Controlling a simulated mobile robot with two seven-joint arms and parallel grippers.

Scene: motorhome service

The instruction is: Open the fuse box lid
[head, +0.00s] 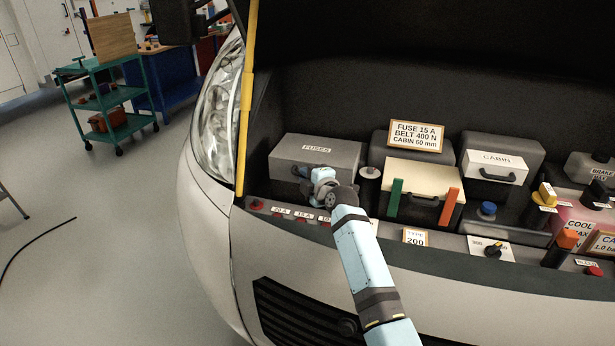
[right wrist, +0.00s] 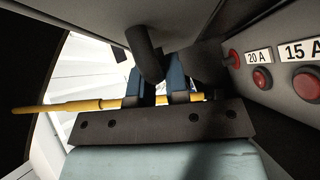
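The fuse box (head: 283,158) is a grey box labelled FUSES at the left of the engine bay in the head view. Its lid looks shut. My right gripper (head: 306,180) is at its front face. In the right wrist view the two blue fingers (right wrist: 156,76) stand a little apart. A dark rounded bar (right wrist: 145,45), seemingly the lid's handle, reaches down between their tips. I cannot tell whether the fingers press on it. The grey surface above is part of the box (right wrist: 85,22). My left gripper is in neither view.
A yellow prop rod (head: 247,95) stands left of the box; it also crosses behind my fingers (right wrist: 60,106). Red buttons (head: 257,205) with fuse labels line the front ledge.

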